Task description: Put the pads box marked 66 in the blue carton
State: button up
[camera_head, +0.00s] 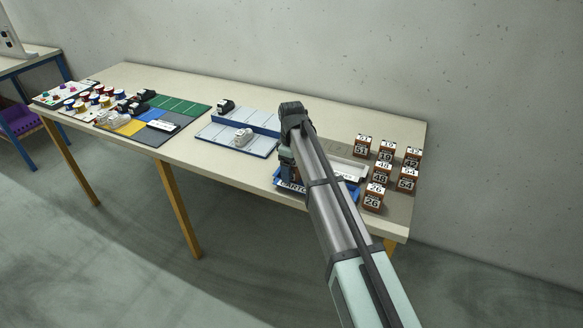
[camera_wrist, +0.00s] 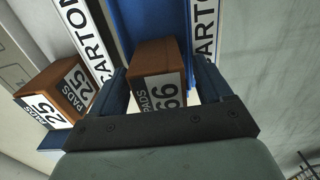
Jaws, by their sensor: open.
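The brown pads box marked 66 (camera_wrist: 158,62) shows in the wrist view, between the two fingers of my open gripper (camera_wrist: 162,88). A narrow gap shows at its right side. Blue carton surface (camera_wrist: 143,14) lies behind the box, with white CARTON labels on both sides; the box appears to be in or over it, and I cannot tell whether it rests there. In the head view, my gripper (camera_head: 287,150) is over the blue carton (camera_head: 284,183), and my arm hides much of it. I cannot make out box 66 there.
A brown box marked 25 (camera_wrist: 57,92) is left of my gripper in the wrist view. In the head view, several numbered boxes (camera_head: 380,175) stand on the right of the table (camera_head: 235,180). A white tray (camera_head: 348,168) is beside my arm.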

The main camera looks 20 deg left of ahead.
notch_tip(320, 180, up, 12)
jog(key=shift+r, duration=0.2)
dwell(0.6)
